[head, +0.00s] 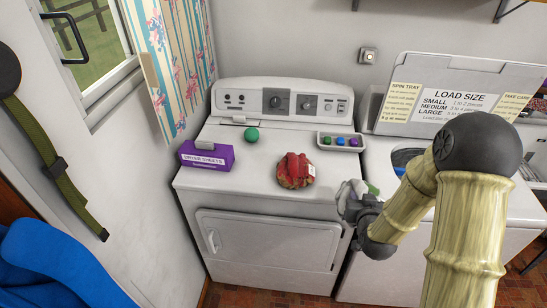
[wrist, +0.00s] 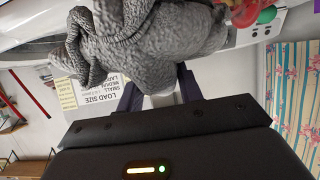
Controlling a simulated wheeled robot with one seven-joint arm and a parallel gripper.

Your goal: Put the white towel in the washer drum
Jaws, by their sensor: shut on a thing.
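My gripper (head: 358,203) is shut on a crumpled towel (head: 350,190), which looks pale grey-white. In the wrist view the towel (wrist: 150,40) looks grey and bunched, with folds hanging from the fingers (wrist: 158,95). In the head view I hold it near the front right corner of the dryer top, beside the gap between the machines. The washer (head: 440,207) stands at the right with its lid (head: 440,95) raised. Part of the drum opening (head: 405,158) shows; my arm hides the rest.
A window and patterned curtain (head: 172,55) are at the left.

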